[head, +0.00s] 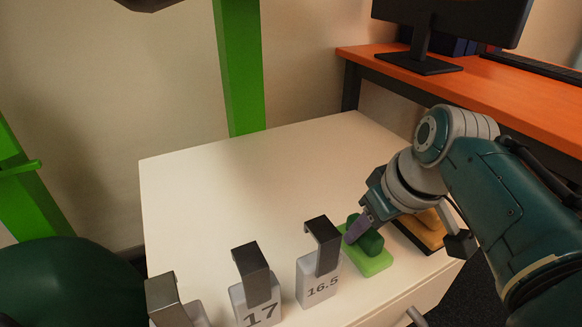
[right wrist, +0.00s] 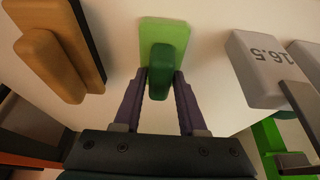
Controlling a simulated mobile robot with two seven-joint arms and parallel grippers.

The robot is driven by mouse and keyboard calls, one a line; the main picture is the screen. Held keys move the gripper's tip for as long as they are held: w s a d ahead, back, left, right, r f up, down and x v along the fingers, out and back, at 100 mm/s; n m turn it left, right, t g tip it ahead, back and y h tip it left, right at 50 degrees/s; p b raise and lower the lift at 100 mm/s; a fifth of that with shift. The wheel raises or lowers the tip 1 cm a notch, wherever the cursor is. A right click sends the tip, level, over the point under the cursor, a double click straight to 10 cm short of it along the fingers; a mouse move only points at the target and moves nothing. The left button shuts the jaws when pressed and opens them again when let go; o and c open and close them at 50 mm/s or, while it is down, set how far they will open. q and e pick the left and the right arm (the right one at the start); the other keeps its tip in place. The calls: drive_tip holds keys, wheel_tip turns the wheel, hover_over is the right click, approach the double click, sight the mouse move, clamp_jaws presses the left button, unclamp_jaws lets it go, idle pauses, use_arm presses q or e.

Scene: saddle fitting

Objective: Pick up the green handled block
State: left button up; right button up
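The green handled block (head: 368,262) lies on the white cabinet top near its front right: a light green flat base with a darker green handle (head: 371,243) on it. In the right wrist view, its base (right wrist: 164,29) and handle (right wrist: 161,69) sit between the purple fingers. My right gripper (head: 357,228) is low over the block, with one finger on each side of the handle (right wrist: 160,76). The fingers stand apart with narrow gaps beside the handle; contact at the tips is hard to see. The block rests on the surface. My left gripper is out of view.
Grey blocks with dark hooked tops, marked 16.5 (head: 318,284) and 17 (head: 258,301), stand to the left, with another at the far left. An orange-tan handled block (right wrist: 62,62) lies beside the green one. The cabinet top (head: 230,190) is clear behind.

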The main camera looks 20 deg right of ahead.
clamp_jaws()
idle(0.4)
wheel_tip(320, 180, up, 18)
drive_tip(key=p, duration=0.8)
drive_tip(key=shift+c, duration=0.9)
unclamp_jaws()
clamp_jaws()
